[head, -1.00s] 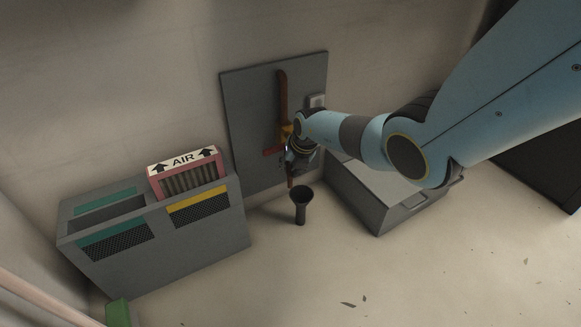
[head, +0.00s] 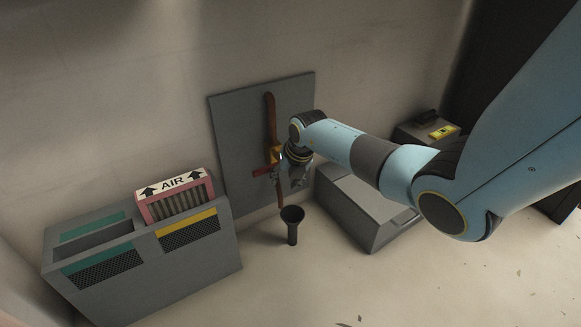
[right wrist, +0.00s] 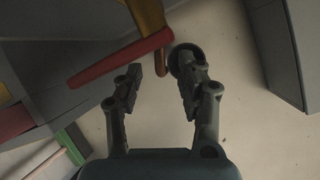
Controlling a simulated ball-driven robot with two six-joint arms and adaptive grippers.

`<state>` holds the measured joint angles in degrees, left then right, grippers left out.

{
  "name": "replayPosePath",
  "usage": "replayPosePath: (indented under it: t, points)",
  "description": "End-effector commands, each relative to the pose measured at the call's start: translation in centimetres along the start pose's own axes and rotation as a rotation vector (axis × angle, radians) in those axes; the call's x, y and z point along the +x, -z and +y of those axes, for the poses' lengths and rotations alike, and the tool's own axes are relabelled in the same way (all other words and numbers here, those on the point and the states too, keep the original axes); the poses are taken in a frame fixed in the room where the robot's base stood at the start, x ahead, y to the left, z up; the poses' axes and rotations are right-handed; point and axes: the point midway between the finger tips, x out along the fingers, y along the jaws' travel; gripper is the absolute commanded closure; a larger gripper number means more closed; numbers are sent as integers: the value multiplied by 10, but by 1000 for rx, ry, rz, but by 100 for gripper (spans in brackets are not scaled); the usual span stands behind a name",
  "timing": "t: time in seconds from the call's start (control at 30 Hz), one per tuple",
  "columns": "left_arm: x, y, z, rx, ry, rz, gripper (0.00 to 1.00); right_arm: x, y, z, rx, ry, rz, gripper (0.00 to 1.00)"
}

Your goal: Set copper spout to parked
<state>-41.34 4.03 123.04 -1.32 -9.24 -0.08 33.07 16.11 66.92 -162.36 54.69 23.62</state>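The copper spout (head: 280,191) hangs below a brass valve body (head: 277,155) on a grey wall panel, pointing down above a dark funnel (head: 292,214). A copper pipe (head: 271,118) runs up from the valve. A red lever (head: 262,171) sticks out to the left from the valve. My right gripper (head: 301,180) is just right of the valve and spout. In the right wrist view its fingers (right wrist: 157,88) are apart with nothing between them. The red lever (right wrist: 122,58) and the spout's end (right wrist: 162,67) lie beyond the fingertips. My left gripper is not in view.
A grey bin unit (head: 142,263) with a red-framed AIR filter (head: 172,197) stands left of the panel (head: 233,145). A grey sloped box (head: 362,212) stands right of the funnel, under my right arm. A dark case (head: 428,129) is farther right.

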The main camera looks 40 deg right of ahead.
Motion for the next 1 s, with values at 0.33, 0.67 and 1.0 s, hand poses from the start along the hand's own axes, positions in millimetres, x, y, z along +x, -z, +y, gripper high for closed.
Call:
replayPosePath:
  t: [0.33, 0.67, 1.0]
  points:
    - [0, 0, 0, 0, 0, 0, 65, -55, 0, 0, -1, 0, 0, 62]
    - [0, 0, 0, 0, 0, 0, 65, -64, 1, 0, 0, 0, 2, 62]
    - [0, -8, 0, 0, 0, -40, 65, -64, 1, 2, -142, -7, 2, 96]
